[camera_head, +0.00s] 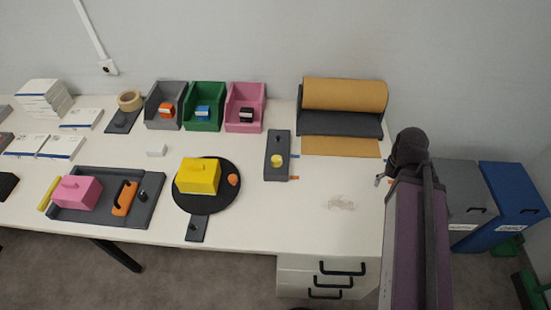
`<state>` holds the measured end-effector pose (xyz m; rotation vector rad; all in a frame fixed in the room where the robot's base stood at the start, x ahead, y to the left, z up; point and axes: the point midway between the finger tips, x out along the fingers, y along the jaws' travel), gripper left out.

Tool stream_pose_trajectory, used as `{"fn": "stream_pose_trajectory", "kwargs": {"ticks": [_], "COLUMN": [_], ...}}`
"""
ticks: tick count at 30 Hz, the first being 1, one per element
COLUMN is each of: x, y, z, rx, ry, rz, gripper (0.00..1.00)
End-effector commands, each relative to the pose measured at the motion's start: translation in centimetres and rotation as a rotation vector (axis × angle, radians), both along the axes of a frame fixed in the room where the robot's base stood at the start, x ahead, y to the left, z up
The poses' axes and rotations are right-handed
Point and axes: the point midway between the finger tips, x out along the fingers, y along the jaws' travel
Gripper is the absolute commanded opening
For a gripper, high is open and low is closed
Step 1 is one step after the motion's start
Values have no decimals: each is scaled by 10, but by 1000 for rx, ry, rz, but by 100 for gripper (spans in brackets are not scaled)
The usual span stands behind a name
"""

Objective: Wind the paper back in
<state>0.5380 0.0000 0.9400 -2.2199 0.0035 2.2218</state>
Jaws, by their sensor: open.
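A roll of brown paper (345,95) lies in a dark grey holder (340,124) at the back right of the table. A strip of the paper (341,147) sticks out flat in front of the holder. To its left is a dark grey block (278,144) with a round yellow knob (277,161) near its front end. A blue mark and an orange mark (294,177) show at the block's right side. My gripper (379,180) is open at the table's right edge, in front of and right of the paper strip, apart from it. Its fingers are small in view.
A small clear object (341,203) lies on the table in front of the paper. A black round plate (207,204) with a yellow box (198,176) stands left of the knob block. Bins (247,106) line the back. The front right tabletop is mostly clear.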

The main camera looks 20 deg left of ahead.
Motion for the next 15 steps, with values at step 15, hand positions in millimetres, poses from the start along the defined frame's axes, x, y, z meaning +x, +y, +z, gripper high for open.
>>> {"fn": "stream_pose_trajectory", "kwargs": {"ticks": [15], "x": [41], "y": [79], "z": [18], "rx": [0], "ry": [0], "rz": [-221], "gripper": [89]}}
